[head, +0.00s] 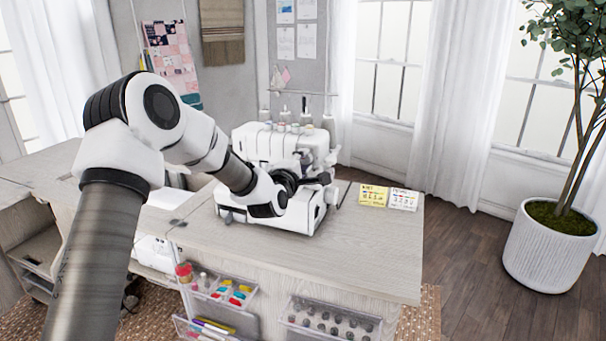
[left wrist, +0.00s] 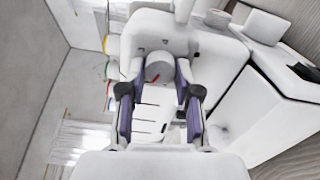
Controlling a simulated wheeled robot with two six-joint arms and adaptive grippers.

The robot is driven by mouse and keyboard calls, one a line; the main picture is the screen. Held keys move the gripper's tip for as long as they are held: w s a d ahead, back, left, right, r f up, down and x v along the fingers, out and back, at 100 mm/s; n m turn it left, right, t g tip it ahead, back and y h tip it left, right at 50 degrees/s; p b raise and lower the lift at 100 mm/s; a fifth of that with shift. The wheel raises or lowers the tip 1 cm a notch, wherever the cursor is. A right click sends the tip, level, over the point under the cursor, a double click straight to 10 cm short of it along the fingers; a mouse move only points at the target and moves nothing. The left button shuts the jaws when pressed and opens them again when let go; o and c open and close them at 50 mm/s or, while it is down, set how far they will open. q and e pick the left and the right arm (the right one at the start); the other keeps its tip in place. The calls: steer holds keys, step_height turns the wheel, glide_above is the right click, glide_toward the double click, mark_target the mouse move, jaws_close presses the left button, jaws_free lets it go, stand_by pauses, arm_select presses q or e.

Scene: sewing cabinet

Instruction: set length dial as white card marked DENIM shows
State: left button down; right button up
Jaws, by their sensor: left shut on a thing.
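The white sewing machine (head: 283,146) stands on the wooden cabinet top. My left gripper (head: 318,180) is at the machine's right side, and its arm hides part of the machine. In the left wrist view, its two fingers with purple pads (left wrist: 160,78) are shut on a round grey dial (left wrist: 159,67), one pad on each side. The dial's marks cannot be read. A white card (head: 403,199) lies flat on the cabinet top to the right of the machine, its writing too small to read. My right gripper is not in view.
A yellow card (head: 373,195) lies just left of the white card. Colored thread spools (head: 288,128) sit on top of the machine. Open bins (head: 222,290) hang on the cabinet front. The cabinet top (head: 370,250) in front of the cards is clear.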

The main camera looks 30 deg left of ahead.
arm_select(q)
steer(key=n+b, duration=0.3)
steer(key=shift+f, duration=0.3)
steer(key=shift+r+n+b, duration=0.1)
steer(key=shift+n+b, duration=0.55)
steer(key=shift+n, duration=0.35)
steer(key=c, duration=0.8)
jaws_free()
steer(key=shift+r, duration=0.1)
steer(key=v, duration=1.2)
